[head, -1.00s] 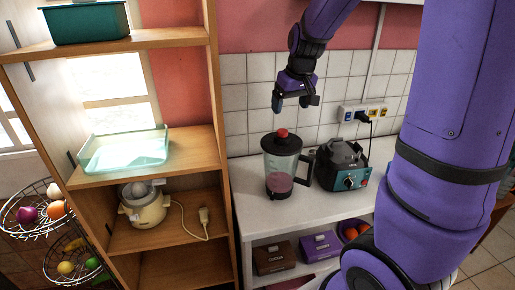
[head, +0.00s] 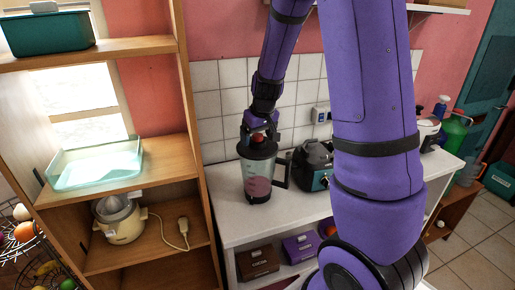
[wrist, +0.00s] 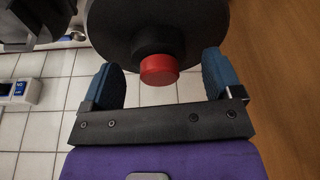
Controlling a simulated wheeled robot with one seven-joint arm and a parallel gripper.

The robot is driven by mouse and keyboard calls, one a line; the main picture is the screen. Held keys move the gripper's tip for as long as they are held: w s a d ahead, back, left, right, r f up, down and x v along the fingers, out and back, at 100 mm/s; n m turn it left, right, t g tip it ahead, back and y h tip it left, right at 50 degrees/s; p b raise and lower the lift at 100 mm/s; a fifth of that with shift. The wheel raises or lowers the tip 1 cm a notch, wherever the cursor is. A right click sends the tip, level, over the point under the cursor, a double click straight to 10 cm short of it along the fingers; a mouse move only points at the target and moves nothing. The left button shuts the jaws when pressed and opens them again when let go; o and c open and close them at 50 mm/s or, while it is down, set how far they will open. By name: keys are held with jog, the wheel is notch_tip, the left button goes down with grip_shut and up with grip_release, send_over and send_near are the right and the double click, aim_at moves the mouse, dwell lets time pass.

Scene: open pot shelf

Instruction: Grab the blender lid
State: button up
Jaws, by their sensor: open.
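The blender jug (head: 257,183) stands on the white counter, with pinkish contents and a dark handle on its right. Its black lid (head: 257,150) is on top, with a red knob in the middle. In the wrist view the lid (wrist: 150,25) is a dark disc and the red knob (wrist: 158,70) shows between the blue fingers. My gripper (head: 260,135) is directly above the lid, pointing down. In the wrist view my gripper (wrist: 165,80) is open, one finger on each side of the knob with gaps. I cannot tell whether the fingers reach the knob's depth.
A wooden shelf (head: 190,120) rises close on the left, holding a glass tray (head: 97,165) and a juicer (head: 120,218). A tiled wall (head: 215,130) is behind.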

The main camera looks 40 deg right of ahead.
jog(key=shift+w+f, duration=0.1)
jog(key=shift+f, duration=0.15)
jog(key=c, duration=1)
jog(key=shift+c, duration=0.2)
jog(key=shift+r, duration=0.2)
